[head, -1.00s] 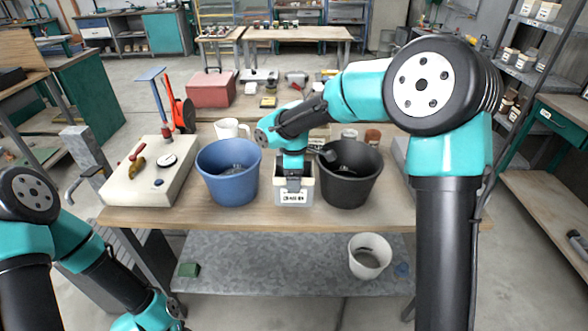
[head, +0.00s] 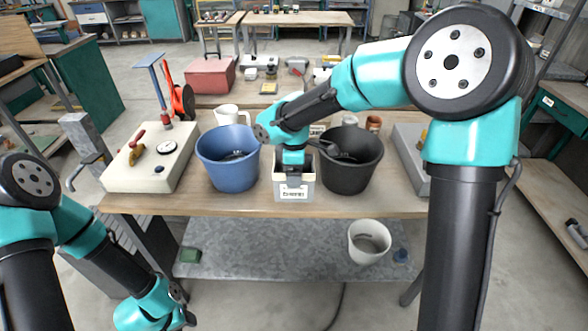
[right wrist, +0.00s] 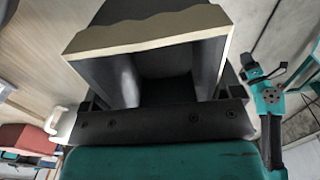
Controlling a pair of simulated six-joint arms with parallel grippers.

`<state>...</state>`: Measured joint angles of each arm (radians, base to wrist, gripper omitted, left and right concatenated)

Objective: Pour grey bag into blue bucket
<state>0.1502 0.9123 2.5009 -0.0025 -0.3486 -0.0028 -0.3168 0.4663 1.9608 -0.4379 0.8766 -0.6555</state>
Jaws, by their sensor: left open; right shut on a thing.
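The blue bucket (head: 229,160) stands upright on the table, left of centre. The grey bag (head: 294,194), pale with a printed label on its front, is upright between the blue bucket and a black bucket. I cannot tell whether its base touches the table. My right gripper (head: 294,179) is shut on the bag from above. In the right wrist view the bag's grey walls and cream uneven edge (right wrist: 150,35) fill the space beyond the gripper; its contents are not clear. My left gripper (head: 184,304) is open and empty, low at the left before the table.
The black bucket (head: 347,163) stands close to the right of the bag. A cream scale-like block (head: 135,172) is at left, with a white jug (head: 230,115) behind the blue bucket. A white bucket (head: 368,243) sits on the lower shelf (head: 270,262).

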